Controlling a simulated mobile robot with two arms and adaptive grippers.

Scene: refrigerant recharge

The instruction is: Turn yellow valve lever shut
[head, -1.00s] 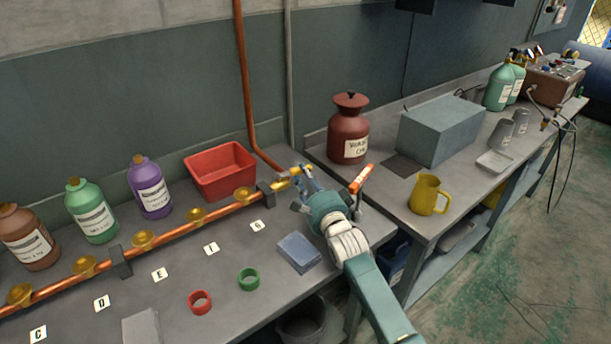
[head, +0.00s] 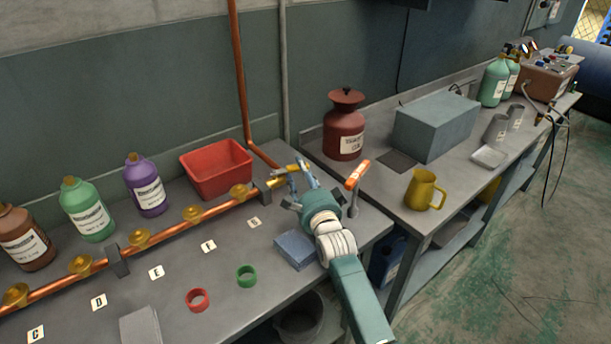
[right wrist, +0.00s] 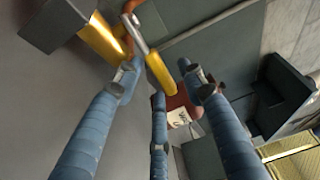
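The yellow valve lever (right wrist: 160,73) shows in the right wrist view, joined to a silver stem at the copper pipe. In the head view the valve (head: 275,183) sits at the right end of the copper pipe on the bench, partly behind my fingers. My right gripper (head: 297,172) is at this valve. In the right wrist view its blue fingers (right wrist: 158,82) are spread apart, with the lever's end between them. I cannot tell whether any finger touches the lever. My left gripper is not in view.
A red bin (head: 217,169) is behind the pipe, and a dark red canister (head: 344,128) and yellow jug (head: 425,191) are on the right bench.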

